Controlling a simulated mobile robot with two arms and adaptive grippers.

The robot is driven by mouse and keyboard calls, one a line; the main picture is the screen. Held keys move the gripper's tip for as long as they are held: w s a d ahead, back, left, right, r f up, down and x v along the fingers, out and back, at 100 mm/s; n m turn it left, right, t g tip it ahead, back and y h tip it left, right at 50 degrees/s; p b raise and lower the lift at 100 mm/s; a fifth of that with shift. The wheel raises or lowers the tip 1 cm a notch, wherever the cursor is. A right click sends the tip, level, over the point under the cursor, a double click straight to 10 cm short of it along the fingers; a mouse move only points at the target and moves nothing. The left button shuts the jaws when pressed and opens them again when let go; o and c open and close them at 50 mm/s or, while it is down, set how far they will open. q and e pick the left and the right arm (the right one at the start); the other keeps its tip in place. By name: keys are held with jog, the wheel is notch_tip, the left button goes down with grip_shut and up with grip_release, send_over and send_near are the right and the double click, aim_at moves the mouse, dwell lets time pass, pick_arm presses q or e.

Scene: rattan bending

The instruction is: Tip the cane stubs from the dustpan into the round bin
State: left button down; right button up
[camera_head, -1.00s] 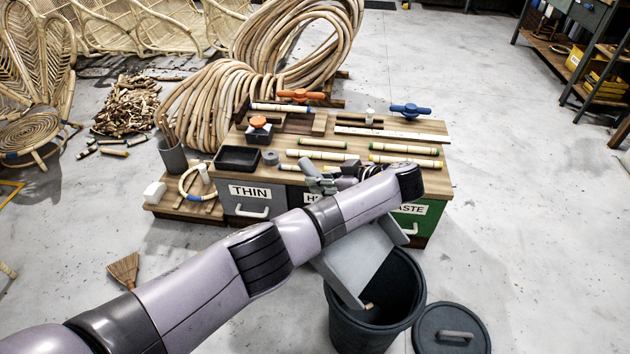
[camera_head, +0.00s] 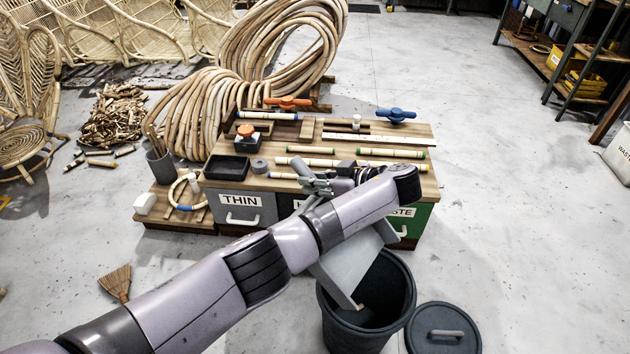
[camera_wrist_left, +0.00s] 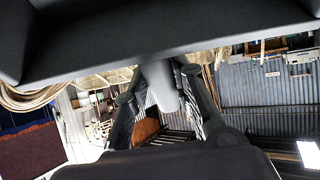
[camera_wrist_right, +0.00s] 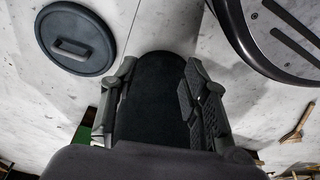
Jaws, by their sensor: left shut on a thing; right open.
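The grey dustpan (camera_head: 345,266) is tilted down, its lower end over the open mouth of the dark round bin (camera_head: 352,338). A small pale stub (camera_head: 359,307) shows at the pan's lower end. My arm covers the upper part of the pan. My left gripper (camera_head: 317,184) is shut on the dustpan's handle, which shows between the fingers in the left wrist view (camera_wrist_left: 160,85). The bin's inside is dark, so I cannot tell what lies in it. My right gripper (camera_wrist_right: 158,100) is open, with a dark round-ended shape, possibly the bin, behind its fingers.
The bin's lid (camera_head: 441,330) lies on the floor at its right. A wooden-topped bench (camera_head: 425,185) with drawers and cane pieces stands behind. A hand broom (camera_head: 116,282) and a cane scrap pile (camera_head: 113,116) are at the left.

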pick_arm(q)
jog(key=shift+r, duration=0.2)
jog(key=shift+f, duration=0.2)
notch_tip(320, 180, down, 3)
jog(key=b, duration=0.2)
jog(key=shift+r+b, duration=0.1)
jog(key=shift+b, duration=0.25)
jog(key=shift+r, duration=0.3)
notch_tip(320, 180, up, 3)
jog(key=p, duration=0.2)
jog(key=shift+f+p, duration=0.2)
jog(key=shift+p, duration=0.1)
jog(key=shift+f, duration=0.1)
notch_tip(320, 180, down, 3)
jog(key=b, duration=0.2)
jog(key=shift+b, duration=0.4)
notch_tip(320, 180, up, 3)
jog(key=shift+r+p, duration=0.1)
jog(key=shift+p, duration=1.1)
jog(key=shift+f, duration=0.2)
notch_tip(320, 180, down, 3)
jog(key=b, duration=0.2)
jog(key=shift+r+b, duration=0.15)
jog(key=shift+b, duration=0.25)
jog(key=shift+d, duration=0.1)
pick_arm(e)
notch_tip(320, 180, up, 10)
jog(key=w, duration=0.2)
jog(key=shift+t, duration=0.3)
